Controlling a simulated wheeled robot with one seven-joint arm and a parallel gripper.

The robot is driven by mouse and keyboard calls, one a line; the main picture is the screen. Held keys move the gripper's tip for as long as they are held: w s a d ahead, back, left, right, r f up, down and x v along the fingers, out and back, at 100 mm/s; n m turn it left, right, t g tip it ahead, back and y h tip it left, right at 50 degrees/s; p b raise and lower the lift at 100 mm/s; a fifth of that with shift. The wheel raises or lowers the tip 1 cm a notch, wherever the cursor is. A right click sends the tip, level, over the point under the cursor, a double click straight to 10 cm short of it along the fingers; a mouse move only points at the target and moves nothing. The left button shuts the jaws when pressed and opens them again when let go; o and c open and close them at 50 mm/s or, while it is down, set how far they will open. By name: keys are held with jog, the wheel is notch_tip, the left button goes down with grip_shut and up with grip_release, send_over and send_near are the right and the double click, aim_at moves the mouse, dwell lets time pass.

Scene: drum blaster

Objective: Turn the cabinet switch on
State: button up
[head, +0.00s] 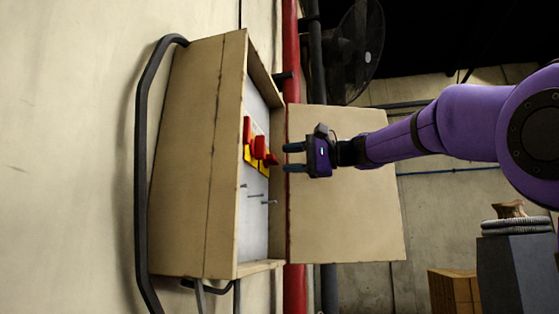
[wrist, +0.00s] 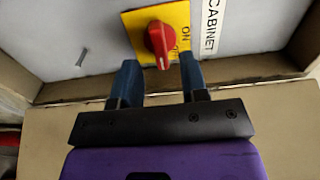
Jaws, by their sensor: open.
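The cabinet switch (wrist: 158,40) is a red knob on a yellow plate, beside a white label reading CABINET, in the wrist view. Its raised handle points down in the picture, toward my gripper, and the word ON is on the plate to its right. In the head view several red switch parts (head: 259,147) show inside the open wall box. My gripper (head: 286,158) is open and empty in front of them. In the wrist view its two blue fingers (wrist: 159,75) are on either side of the handle's lower end. I cannot tell whether they touch it.
The box (head: 185,160) has raised walls around its grey panel, and its door (head: 345,215) hangs open behind my gripper. Metal pins (head: 268,202) stick out below the switches; one (wrist: 82,57) is left of the knob. A red pipe (head: 292,60) runs behind the box.

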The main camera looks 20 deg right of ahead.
aim_at(276, 160)
jog(key=shift+x, duration=1.5)
grip_shut()
